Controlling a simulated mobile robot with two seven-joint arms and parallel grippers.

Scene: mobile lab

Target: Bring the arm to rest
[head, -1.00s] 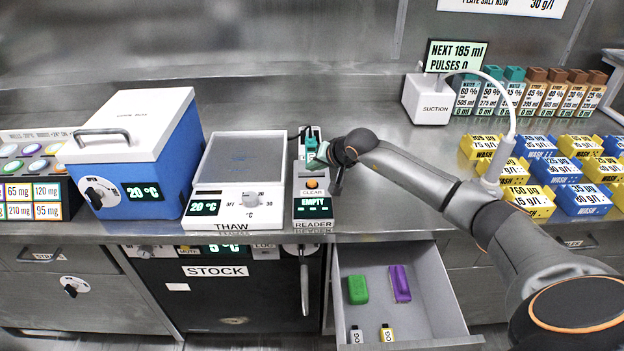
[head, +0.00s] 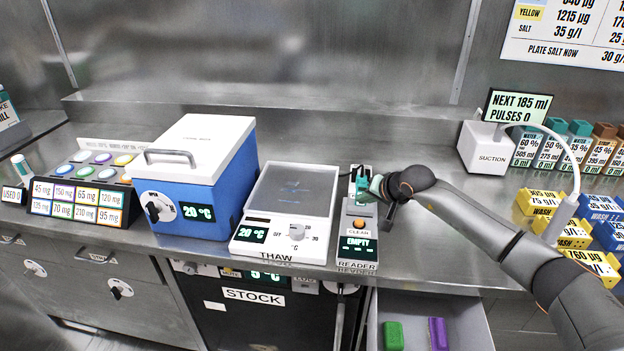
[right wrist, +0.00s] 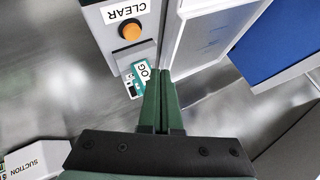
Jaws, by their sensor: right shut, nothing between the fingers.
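My right gripper (head: 374,188) is at the back of the reader, its arm reaching in from the right. In the right wrist view its two green fingers (right wrist: 161,104) are closed together with nothing between them. The reader (head: 358,230) shows EMPTY on its display and has an orange button. A small teal piece with a white label (right wrist: 142,76) sits at the reader's end, beside my fingertips; I cannot tell whether they touch. My left gripper is not in view.
Left of the reader stand the THAW plate (head: 290,205) and a blue box with a white lid (head: 205,155). The suction unit (head: 485,148) stands to the right, near yellow and blue wash blocks (head: 575,233). An open drawer (head: 455,312) below holds green and purple pieces.

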